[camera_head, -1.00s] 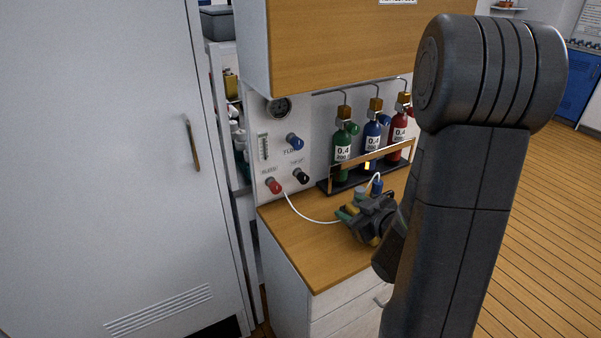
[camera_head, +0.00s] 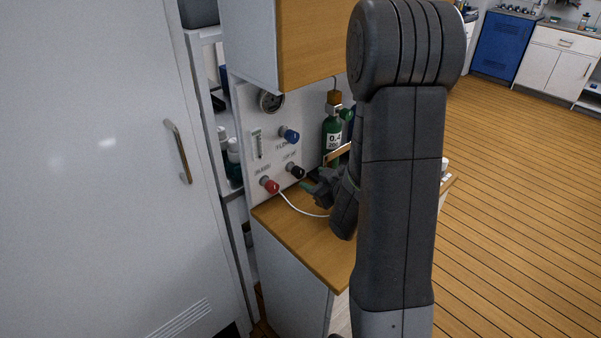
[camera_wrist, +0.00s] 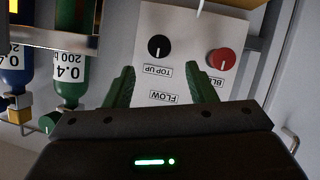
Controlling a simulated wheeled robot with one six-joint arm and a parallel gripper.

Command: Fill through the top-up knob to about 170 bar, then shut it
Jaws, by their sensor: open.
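The black top-up knob (camera_head: 296,171) sits low on the white panel (camera_head: 247,112). In the wrist view the top-up knob (camera_wrist: 158,46) appears upside down above its label, with its white pointer mark visible. My gripper (camera_wrist: 158,70) is open, its green fingers spread to either side of the knob's line, with nothing between them. In the head view my gripper (camera_head: 309,186) is just right of and below the knob; whether it touches cannot be told. The round gauge (camera_head: 271,102) is at the panel's top; its reading is too small to read.
The red bleed knob (camera_head: 270,185) is close left of the top-up knob, and the blue flow knob (camera_head: 290,135) is above. A white hose (camera_head: 300,210) crosses the wooden counter (camera_head: 290,233).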

